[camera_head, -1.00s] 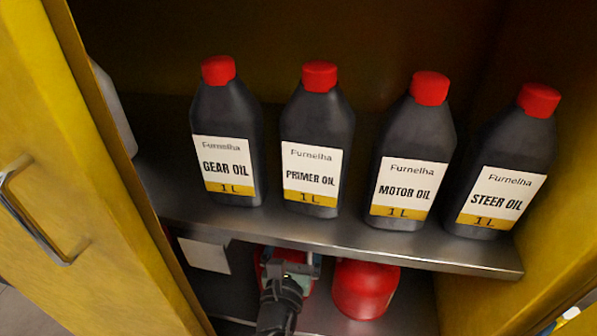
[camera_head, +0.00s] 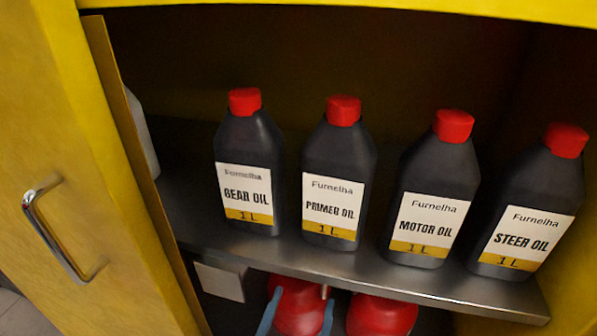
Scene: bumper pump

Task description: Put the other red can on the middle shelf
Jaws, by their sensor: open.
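Two red cans stand side by side below the steel shelf, the left can (camera_head: 297,312) and the right can (camera_head: 382,316). Their lower parts are cut off by the bottom edge of the head view. My gripper (camera_head: 299,298) shows only as two blue-grey fingers, one on each side of the left can. The fingers are apart, and I cannot tell whether they touch the can. The rest of the gripper is out of view. The shelf above the cans (camera_head: 380,284) carries a row of dark oil bottles.
The bottles are gear oil (camera_head: 249,170), primer oil (camera_head: 338,180), motor oil (camera_head: 434,195) and steer oil (camera_head: 530,205). A pale container (camera_head: 143,130) is partly hidden behind the yellow door (camera_head: 60,120) with its metal handle. A white label (camera_head: 220,281) hangs below the shelf's left end.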

